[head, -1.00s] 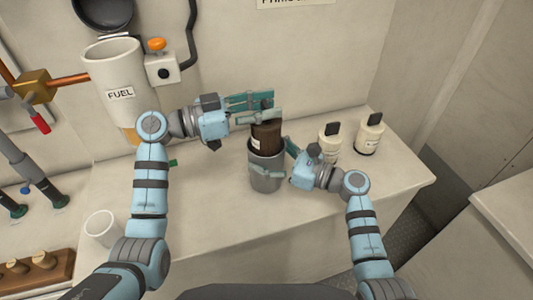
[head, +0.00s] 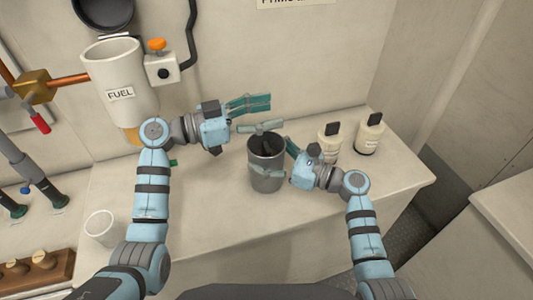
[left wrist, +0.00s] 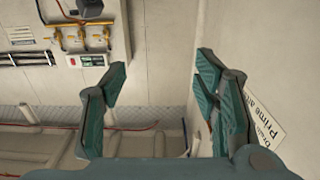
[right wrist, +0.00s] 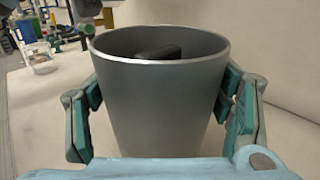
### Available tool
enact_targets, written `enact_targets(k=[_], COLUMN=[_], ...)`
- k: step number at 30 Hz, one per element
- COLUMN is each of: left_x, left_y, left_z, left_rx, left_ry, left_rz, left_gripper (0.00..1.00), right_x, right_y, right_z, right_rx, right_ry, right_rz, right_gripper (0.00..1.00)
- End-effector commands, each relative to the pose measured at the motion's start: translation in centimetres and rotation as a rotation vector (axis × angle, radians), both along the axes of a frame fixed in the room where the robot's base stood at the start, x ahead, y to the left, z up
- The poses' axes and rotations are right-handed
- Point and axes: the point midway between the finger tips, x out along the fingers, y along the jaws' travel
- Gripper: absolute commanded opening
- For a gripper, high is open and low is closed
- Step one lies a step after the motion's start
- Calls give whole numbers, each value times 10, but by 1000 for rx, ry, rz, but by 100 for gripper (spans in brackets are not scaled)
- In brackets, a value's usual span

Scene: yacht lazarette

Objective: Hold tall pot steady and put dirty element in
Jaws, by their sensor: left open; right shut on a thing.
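The tall grey pot (head: 266,181) stands upright on the bench, and it fills the middle of the right wrist view (right wrist: 160,100). My right gripper (head: 270,172) is shut around its sides; in the right wrist view (right wrist: 165,105) a finger presses on each side. The dirty element (head: 265,144) is inside the pot, with only a dark top part showing above or just within the rim; it also shows in the right wrist view (right wrist: 158,52). My left gripper (head: 258,115) is open and empty, just above and behind the pot. Its spread fingers show in the left wrist view (left wrist: 160,100).
Two cream filter elements with black tops, one nearer (head: 329,142) and one farther (head: 370,134), stand right of the pot. A white FUEL housing (head: 122,75) hangs on the wall at left. A white cup (head: 101,227) stands front left. The bench between is clear.

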Motion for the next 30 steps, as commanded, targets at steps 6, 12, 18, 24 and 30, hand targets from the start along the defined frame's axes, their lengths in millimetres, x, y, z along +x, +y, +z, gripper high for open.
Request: enact_targets(k=[6,12,18,24,30], left_x=[-4,-21,-34,-37,-37], left_y=[17,69,108,115,114], left_z=[-1,-2,-1,0,0], left_rx=[3,6,3,-1,0], left_ry=[0,1,2,0,0], left_rz=[3,3,1,0,0], left_gripper=[55,55,55,55,55], right_x=[0,0,0,0,0], right_y=[0,0,0,0,0], right_z=[0,0,0,0,0], right_rx=[0,0,0,0,0], right_ry=[0,-1,0,0,-1], right_rz=[0,0,0,0,0], right_gripper=[41,41,41,41,41])
